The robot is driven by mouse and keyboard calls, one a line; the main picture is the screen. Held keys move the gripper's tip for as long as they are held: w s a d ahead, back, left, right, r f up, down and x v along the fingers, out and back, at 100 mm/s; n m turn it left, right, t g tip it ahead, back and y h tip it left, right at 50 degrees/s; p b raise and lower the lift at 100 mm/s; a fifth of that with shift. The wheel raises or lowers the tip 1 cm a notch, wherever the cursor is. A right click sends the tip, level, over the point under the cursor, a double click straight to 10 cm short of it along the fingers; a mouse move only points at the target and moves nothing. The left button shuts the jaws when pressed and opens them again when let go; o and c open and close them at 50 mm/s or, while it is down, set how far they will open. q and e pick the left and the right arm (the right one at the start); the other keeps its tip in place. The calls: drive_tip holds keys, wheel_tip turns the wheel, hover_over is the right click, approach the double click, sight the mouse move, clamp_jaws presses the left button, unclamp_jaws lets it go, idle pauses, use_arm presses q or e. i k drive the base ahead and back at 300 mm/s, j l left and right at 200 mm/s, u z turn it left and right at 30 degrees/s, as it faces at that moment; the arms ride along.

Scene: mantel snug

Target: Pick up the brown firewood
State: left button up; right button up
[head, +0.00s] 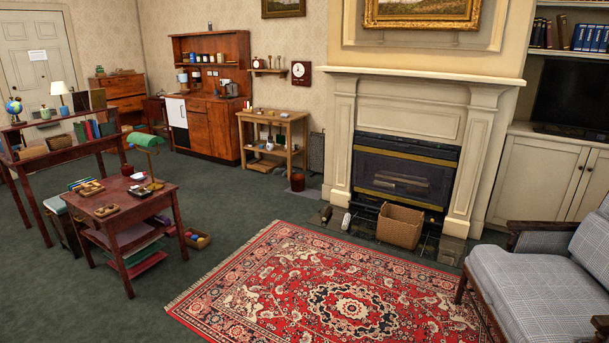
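A small dark brown piece (326,214), which looks like the brown firewood, is on the hearth at the left of the fireplace. A pale, whitish piece (346,220) is just to its right. Both are small and far off, so their exact shape is hard to tell. Inside the fireplace (405,172), greyish log shapes show dimly behind the front. Neither of my grippers is in the head view.
A wicker basket (400,226) stands before the fireplace. A red patterned rug (345,290) covers the floor in front. A checked sofa (530,290) is at right, a cluttered side table (125,207) at left. Green carpet (215,240) between table and hearth is mostly clear.

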sight(329, 209)
drive_tip(key=i+l+z, duration=0.3)
drive_tip(key=i, duration=0.15)
drive_tip(key=i+l+z, duration=0.15)
drive_tip(key=i+z, duration=0.15)
drive_tip(key=i, duration=0.2)
drive_tip(key=i+z, duration=0.35)
drive_tip(key=i, duration=0.15)
